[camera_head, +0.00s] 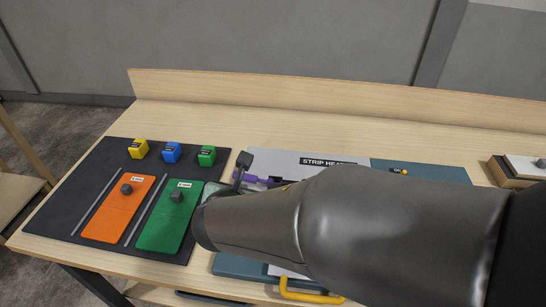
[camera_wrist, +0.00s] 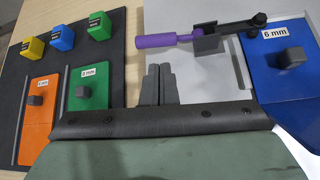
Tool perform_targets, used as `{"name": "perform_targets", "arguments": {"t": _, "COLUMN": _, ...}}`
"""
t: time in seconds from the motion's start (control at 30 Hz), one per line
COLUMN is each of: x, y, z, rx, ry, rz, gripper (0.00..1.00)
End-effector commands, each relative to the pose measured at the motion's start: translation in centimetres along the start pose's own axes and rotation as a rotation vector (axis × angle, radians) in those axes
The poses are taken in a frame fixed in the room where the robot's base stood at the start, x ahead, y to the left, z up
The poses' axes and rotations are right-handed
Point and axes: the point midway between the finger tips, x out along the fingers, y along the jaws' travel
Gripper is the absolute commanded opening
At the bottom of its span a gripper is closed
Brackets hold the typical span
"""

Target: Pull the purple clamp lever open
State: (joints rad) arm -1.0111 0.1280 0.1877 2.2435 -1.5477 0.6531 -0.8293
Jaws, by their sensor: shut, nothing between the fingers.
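The purple clamp lever (camera_wrist: 165,40) lies roughly level in the wrist view, its handle pointing left from a grey clamp block (camera_wrist: 207,40). A black clamp arm (camera_wrist: 238,27) runs right from the block to a dark knob. In the head view only a small part of the purple lever (camera_head: 249,179) shows beside my arm. My gripper (camera_wrist: 158,70) is shut and empty. In the wrist view its fingertips appear just below the lever, with a visible gap; the height difference is unclear.
A dark mat (camera_head: 95,170) at left holds an orange plate (camera_head: 118,208), a green plate (camera_head: 168,215), and yellow, blue and green blocks. A blue 6 mm plate (camera_wrist: 285,80) lies right of the clamp. A yellow handle (camera_head: 308,292) is at the front edge.

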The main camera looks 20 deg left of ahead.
Motion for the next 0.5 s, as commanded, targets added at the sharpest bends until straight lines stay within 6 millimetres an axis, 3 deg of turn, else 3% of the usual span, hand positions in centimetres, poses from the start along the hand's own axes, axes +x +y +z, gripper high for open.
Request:
{"name": "perform_targets", "arguments": {"t": 0.03, "x": -0.5, "y": 1.0, "z": -1.0, "rx": -0.012, "ry": 0.007, "rz": 0.013, "gripper": 0.0}}
{"name": "perform_targets", "arguments": {"t": 0.17, "x": -0.3, "y": 1.7, "z": -1.8, "rx": -0.017, "ry": 0.011, "rz": 0.021, "gripper": 0.0}}
{"name": "perform_targets", "arguments": {"t": 0.5, "x": 5.4, "y": 1.8, "z": -1.9, "rx": -0.017, "ry": 0.013, "rz": 0.02, "gripper": 0.0}}
